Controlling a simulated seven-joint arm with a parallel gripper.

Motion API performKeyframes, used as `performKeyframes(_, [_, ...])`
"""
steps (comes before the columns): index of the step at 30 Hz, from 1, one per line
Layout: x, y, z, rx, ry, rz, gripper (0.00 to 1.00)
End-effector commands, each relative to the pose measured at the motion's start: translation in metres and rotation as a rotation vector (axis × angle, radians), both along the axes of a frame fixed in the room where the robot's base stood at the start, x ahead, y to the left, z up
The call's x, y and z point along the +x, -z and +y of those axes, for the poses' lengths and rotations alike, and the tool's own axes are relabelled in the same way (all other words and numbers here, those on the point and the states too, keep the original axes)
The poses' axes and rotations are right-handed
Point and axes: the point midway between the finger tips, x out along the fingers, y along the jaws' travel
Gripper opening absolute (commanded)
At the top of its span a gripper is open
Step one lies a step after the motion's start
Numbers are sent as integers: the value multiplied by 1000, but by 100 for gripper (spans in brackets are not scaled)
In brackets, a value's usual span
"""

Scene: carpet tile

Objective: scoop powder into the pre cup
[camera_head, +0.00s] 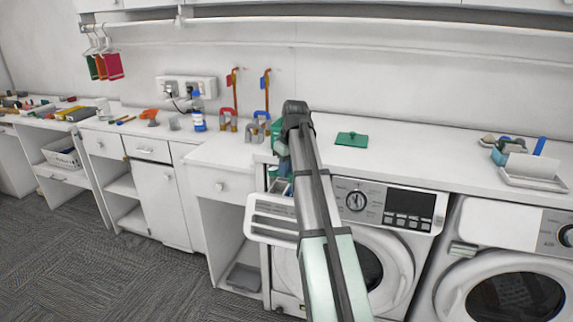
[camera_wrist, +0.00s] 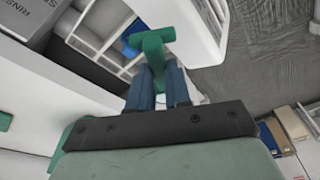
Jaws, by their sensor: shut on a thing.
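In the wrist view my gripper (camera_wrist: 158,72) is shut on a green scoop (camera_wrist: 153,42). Its T-shaped end reaches over the open detergent drawer (camera_wrist: 88,45), close to a compartment with blue in it (camera_wrist: 132,32). I cannot tell whether the scoop touches the drawer or holds powder.
A green lid (camera_head: 351,139) lies on the counter to the right. A second washer (camera_head: 515,260) and a white tray (camera_head: 532,172) are at the right. The counter between lid and tray is clear.

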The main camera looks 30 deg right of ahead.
Motion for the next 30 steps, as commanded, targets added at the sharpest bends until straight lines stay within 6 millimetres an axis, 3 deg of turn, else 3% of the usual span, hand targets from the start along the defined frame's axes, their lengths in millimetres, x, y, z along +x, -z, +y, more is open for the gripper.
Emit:
performKeyframes(13, [-1,36,0,0,0,1,0])
performKeyframes(30, [-8,42,14,-510,-115,-136,0])
